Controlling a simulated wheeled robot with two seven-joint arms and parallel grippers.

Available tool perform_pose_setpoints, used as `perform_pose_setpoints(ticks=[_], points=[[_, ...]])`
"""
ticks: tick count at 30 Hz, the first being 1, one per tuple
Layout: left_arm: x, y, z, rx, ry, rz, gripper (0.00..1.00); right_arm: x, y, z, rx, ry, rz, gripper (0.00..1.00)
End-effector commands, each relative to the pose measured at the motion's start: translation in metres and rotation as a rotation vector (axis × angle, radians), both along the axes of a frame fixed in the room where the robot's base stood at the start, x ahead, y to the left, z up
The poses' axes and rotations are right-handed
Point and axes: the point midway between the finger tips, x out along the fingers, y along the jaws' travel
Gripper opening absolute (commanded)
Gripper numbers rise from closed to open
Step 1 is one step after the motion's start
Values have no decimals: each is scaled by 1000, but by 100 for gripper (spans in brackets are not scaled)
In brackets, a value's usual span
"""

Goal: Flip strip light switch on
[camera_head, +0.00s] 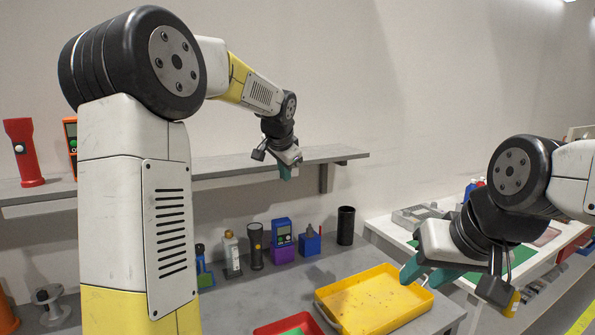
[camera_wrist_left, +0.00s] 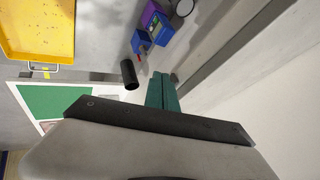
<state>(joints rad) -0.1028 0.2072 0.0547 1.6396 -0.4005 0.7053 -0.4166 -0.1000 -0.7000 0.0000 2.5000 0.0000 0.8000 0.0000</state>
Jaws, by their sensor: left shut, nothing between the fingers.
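I cannot make out a strip light or its switch in either view. My left gripper (camera_head: 287,171) is raised in front of the wall shelf (camera_head: 335,154), near its right part. In the left wrist view, its teal fingers (camera_wrist_left: 161,92) are together with nothing between them. My right gripper (camera_head: 426,276) is at the right in the head view, by the right end of the yellow tray, with its teal fingers apart and nothing seen between them.
The yellow tray (camera_head: 331,314) sits on the grey bench. A black cup (camera_head: 346,225), blue holder (camera_head: 310,243), purple-based meter (camera_head: 282,239) and dark flashlight (camera_head: 256,246) stand behind it. A red flashlight (camera_head: 23,152) stands on the shelf. A white table (camera_head: 388,228) is at right.

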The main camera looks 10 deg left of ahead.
Motion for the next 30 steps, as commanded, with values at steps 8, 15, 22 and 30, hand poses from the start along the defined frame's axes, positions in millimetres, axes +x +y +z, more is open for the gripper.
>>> perform_pose_setpoints(ticks=[8, 15, 22, 30], points=[[8, 7, 0, -1, 0, -1, 0, 0, 0, 0, 0, 0, 0, 36], [9, 8, 0, -1, 1, 0, 0, 0, 0, 0, 0, 0, 0, 36], [13, 13, 0, 0, -1, 0, 0, 0, 0, 0, 0, 0, 0, 36], [14, 10, 0, 1, -4, 0, 0, 0, 0, 0, 0, 0, 0, 36]])
